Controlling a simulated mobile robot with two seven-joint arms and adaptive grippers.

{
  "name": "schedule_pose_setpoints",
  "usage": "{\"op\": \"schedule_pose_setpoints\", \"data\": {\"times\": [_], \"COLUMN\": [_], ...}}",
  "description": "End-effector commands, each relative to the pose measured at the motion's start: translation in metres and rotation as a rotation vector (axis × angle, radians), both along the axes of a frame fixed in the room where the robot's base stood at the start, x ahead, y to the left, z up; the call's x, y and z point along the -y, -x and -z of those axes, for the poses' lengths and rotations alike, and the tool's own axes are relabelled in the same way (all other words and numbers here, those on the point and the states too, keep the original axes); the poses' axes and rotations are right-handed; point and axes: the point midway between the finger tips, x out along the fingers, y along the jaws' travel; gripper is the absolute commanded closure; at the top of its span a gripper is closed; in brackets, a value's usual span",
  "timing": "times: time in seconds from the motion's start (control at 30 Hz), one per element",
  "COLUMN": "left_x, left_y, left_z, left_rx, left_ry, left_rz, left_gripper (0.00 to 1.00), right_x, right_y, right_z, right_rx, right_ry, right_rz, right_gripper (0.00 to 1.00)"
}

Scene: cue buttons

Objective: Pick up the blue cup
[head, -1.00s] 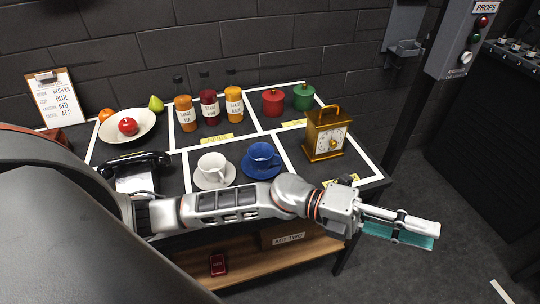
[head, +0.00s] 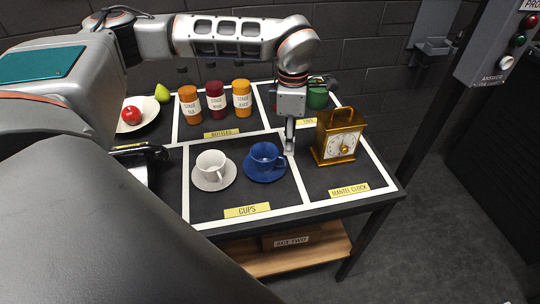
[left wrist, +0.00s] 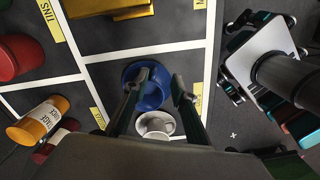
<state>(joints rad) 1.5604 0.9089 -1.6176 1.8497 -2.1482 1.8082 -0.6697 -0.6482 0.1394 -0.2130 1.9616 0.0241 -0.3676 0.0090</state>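The blue cup (head: 264,154) stands upright on its blue saucer (head: 252,176) in the section labelled CUPS. My left gripper (head: 290,146) points down from above, just right of the cup's back edge in the head view, where its fingers show edge-on. In the left wrist view my left gripper (left wrist: 157,80) is open, with its two fingers apart and the blue cup (left wrist: 155,96) below and between them, partly covered by one finger. I cannot tell whether the fingers touch it.
A white cup (head: 211,163) on a saucer stands left of the blue one. A gold mantel clock (head: 338,138) stands close on the right. Several bottles (head: 215,100) and a green tin (head: 317,97) are behind. The table's front strip is clear.

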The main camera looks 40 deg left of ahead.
Motion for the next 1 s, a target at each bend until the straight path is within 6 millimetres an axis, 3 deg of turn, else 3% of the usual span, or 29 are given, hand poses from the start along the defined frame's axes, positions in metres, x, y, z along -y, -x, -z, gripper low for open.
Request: {"op": "schedule_pose_setpoints", "data": {"times": [0.17, 0.7, 1.0], "left_x": [-0.011, -0.012, -0.012], "left_y": [-0.002, 0.001, 0.001], "left_z": [0.007, 0.070, 0.074], "left_rx": [0.007, 0.007, 0.010], "left_ry": [-0.029, -0.025, -0.024], "left_rz": [-0.011, -0.011, -0.010], "left_gripper": [0.74, 0.74, 0.74], "right_x": [0.000, 0.000, 0.000], "right_y": [0.000, 0.000, 0.000], "right_z": [0.001, 0.002, 0.002], "right_rx": [0.000, -0.001, -0.001], "right_ry": [0.000, 0.001, 0.001], "right_rz": [0.000, 0.001, 0.001], "right_gripper": [0.60, 0.60, 0.60]}}
